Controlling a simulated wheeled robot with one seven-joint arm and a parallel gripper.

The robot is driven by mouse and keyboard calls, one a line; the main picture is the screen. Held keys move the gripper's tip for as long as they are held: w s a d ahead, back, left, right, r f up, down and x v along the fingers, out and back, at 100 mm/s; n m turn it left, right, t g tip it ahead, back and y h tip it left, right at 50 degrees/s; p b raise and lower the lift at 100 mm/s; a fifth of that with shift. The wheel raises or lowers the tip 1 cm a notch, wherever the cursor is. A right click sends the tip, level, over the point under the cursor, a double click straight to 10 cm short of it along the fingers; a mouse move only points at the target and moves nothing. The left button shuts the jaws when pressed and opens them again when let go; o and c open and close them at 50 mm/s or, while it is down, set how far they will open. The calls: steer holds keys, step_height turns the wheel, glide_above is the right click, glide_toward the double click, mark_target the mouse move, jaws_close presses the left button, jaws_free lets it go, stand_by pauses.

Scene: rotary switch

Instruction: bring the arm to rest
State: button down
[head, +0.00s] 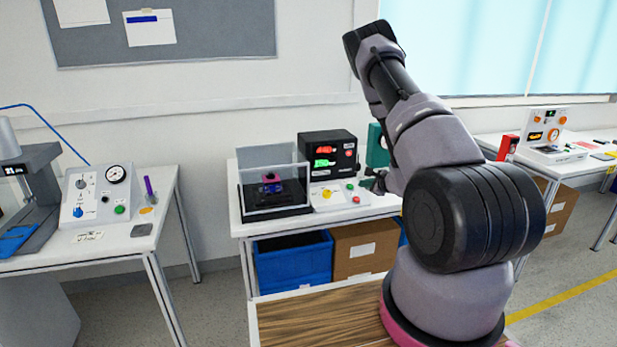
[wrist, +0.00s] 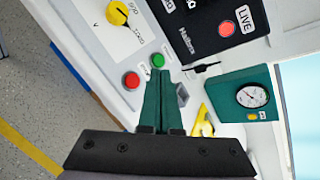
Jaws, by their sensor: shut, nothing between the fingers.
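My gripper (wrist: 159,74) shows in the wrist view with its two dark green fingers together and nothing between them. Its tips are over the white control panel (wrist: 84,50), beside the green button (wrist: 157,60) and the red button (wrist: 132,80). I cannot tell whether they touch the panel. A yellow rotary knob (wrist: 117,12) sits on the panel at the upper left, apart from the fingers. In the head view my arm (head: 430,140) is raised and bent in front of the middle bench, and it hides most of the gripper.
A black box (head: 328,158) with lit displays and a clear-walled case (head: 274,185) stand on the middle bench. A teal gauge box (wrist: 247,93) and a yellow object (wrist: 203,121) are right of the fingers. Other benches stand left and right, with floor between.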

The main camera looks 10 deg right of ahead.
steer(key=a+r+n+g+y, duration=0.1)
steer(key=a+r+n+y, duration=0.3)
steer(key=a+r, duration=0.9)
steer(key=s+a+r+n+g+y, duration=0.25)
steer(key=s+a+r, duration=0.2)
steer(key=r, duration=0.35)
steer(key=s+a+r+n+g+y, duration=0.25)
steer(key=s+a+r, duration=0.2)
steer(key=r, duration=0.25)
steer(key=s+a+r+n+g+h, duration=0.25)
steer(key=s+r+n, duration=0.45)
steer(key=s, duration=0.6)
steer(key=s+d+r+n+t+h, duration=0.1)
steer(key=s+d+r+n+h, duration=0.1)
steer(key=s, duration=0.4)
steer(key=s+d+r+n+t+h, duration=0.1)
steer(key=s+d+r+t+h, duration=0.1)
steer(key=s, duration=0.5)
step_height(320, 180, up, 2)
steer(key=d+h, duration=0.1)
steer(key=h, duration=0.2)
steer(key=shift+d+r+n, duration=0.2)
steer(key=shift+d+n, duration=0.15)
steer(key=shift+n, duration=0.05)
